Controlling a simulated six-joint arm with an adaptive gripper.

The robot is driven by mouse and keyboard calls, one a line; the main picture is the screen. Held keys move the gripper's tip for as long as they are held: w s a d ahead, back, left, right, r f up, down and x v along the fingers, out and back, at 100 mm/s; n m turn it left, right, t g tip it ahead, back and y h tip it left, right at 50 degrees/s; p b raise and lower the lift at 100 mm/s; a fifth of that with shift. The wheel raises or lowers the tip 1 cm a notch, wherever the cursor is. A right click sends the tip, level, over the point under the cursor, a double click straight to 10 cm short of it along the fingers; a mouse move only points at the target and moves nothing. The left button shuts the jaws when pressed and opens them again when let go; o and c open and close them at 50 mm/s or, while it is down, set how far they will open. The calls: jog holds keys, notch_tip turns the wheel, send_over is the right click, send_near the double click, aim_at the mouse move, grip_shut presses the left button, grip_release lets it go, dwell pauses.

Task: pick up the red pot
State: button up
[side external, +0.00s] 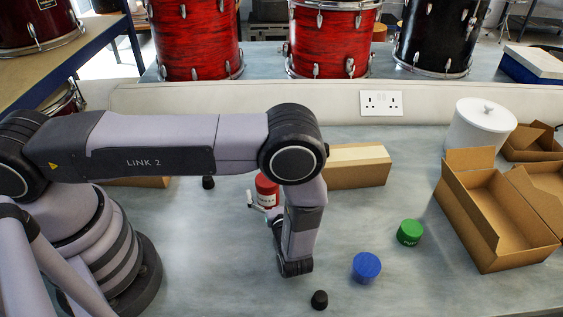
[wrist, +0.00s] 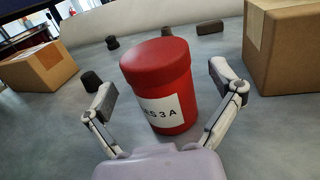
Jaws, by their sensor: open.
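The red pot (side external: 267,190) is a cylinder with a lid and a white label. In the side view it stands on the bench just behind my gripper (side external: 262,212), partly hidden by my arm. In the wrist view the red pot (wrist: 160,84) is upright in the middle, its label facing me. My gripper (wrist: 167,112) is open, with one finger on each side of the pot. Small gaps show between the fingers and the pot, and the lower part of the pot is near the palm.
A closed carton (side external: 357,168) stands behind the pot. A blue pot (side external: 366,267), a green pot (side external: 410,232) and a small black piece (side external: 319,299) lie to the right and front. Open cardboard boxes (side external: 474,253) and a white canister (side external: 480,128) stand at the right.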

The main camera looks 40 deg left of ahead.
jog(key=shift+w+a, duration=0.3)
jog(key=shift+a, duration=0.25)
jog(key=c, duration=1.3)
